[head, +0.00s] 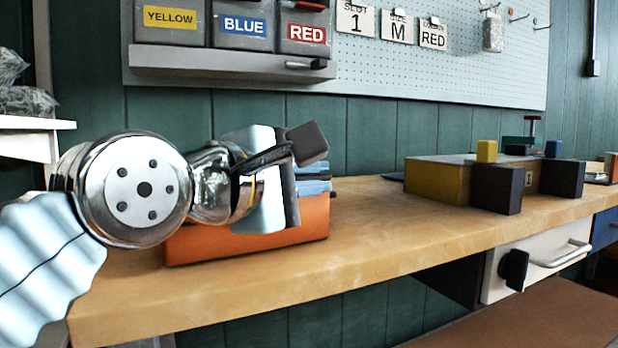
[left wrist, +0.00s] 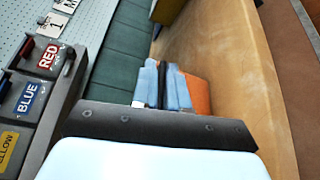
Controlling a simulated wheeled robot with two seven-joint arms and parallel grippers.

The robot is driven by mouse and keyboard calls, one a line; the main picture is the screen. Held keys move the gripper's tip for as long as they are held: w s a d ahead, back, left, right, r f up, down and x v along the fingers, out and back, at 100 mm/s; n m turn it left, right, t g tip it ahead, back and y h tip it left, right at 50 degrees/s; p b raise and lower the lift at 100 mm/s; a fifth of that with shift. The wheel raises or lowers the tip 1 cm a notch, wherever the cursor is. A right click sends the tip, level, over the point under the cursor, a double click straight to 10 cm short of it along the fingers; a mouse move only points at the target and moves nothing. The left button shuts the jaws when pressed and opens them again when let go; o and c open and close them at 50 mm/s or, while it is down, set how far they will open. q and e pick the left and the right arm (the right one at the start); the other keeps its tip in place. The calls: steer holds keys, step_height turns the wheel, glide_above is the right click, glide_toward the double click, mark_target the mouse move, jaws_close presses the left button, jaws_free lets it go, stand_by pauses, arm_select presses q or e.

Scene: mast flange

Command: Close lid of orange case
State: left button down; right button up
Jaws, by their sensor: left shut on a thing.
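The orange case (head: 270,246) sits on the workbench near its left end, and flat blue-grey things (head: 313,187) show above its right side. In the left wrist view the orange side (left wrist: 197,95) and the blue-grey things (left wrist: 172,90) show just past the gripper's dark edge. My left gripper (head: 297,168) is over the case, its dark fingers at the case's upper right part. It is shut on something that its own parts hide. It covers much of the case, and I cannot make out the lid. My right gripper is not in view.
The wooden bench top (head: 370,225) is clear right of the case. A yellow-sided box (head: 437,181) and dark blocks (head: 497,189) stand farther right. Labelled bins (head: 243,25) hang on the wall above the case. A white drawer (head: 540,262) is below the bench.

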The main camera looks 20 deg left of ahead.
arm_select(q)
steer(key=shift+f, duration=0.15)
steer(key=c, duration=1.2)
jaws_free()
steer(key=shift+c, duration=0.2)
steer(key=p+v, duration=0.1)
steer(key=v, duration=1.2)
steer(key=shift+s, duration=0.4)
steer(key=shift+a, duration=0.1)
